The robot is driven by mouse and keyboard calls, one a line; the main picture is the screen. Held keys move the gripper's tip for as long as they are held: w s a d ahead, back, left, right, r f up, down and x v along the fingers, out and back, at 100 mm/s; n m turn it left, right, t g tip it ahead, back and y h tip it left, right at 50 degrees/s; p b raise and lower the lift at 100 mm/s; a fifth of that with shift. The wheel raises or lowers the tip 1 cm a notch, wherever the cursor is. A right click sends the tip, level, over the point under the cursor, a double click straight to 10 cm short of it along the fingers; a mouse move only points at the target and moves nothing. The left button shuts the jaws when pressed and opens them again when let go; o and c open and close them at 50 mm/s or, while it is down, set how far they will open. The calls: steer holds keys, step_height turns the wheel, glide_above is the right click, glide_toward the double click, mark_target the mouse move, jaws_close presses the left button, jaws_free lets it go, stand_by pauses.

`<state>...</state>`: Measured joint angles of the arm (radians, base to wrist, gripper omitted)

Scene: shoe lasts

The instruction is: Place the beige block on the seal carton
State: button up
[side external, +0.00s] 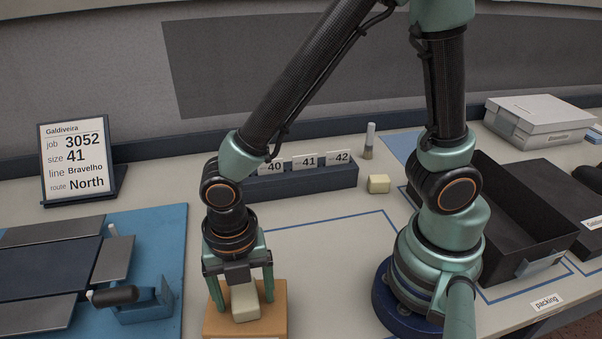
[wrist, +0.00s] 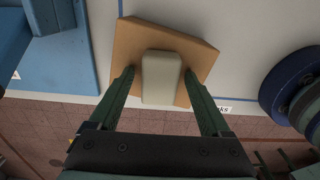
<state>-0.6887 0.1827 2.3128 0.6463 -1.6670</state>
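The beige block (side external: 245,304) is on top of the brown seal carton (side external: 275,312) at the bottom of the side view. In the wrist view the block (wrist: 162,78) lies over the middle of the carton (wrist: 130,42), with carton top showing around its far end and sides. My gripper (side external: 243,299) points down over the carton, one finger on each side of the block. In the wrist view my gripper (wrist: 159,72) is open, with a gap between each finger and the block. The carton's front lower part is cut off in the side view.
A small cream block (side external: 378,184) stands near the dark card holder (side external: 300,182). A blue mat (side external: 170,235) with a fixture lies left. A black open tray (side external: 520,225) is right of my base. The outlined table area (side external: 330,245) between is clear.

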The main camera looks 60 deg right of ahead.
mark_target(244, 293)
step_height(244, 293, up, 11)
steer(key=w+d+r+m+t, duration=0.2)
steer(key=d+r+m, duration=0.1)
steer(key=d+m, duration=0.7)
steer(key=w+d+r+m+t, duration=0.2)
steer(key=d+m, duration=0.8)
steer(key=m, duration=0.7)
steer(key=shift+w+r+t, duration=0.25)
steer(key=shift+r+t, duration=0.55)
steer(key=shift+r, duration=0.1)
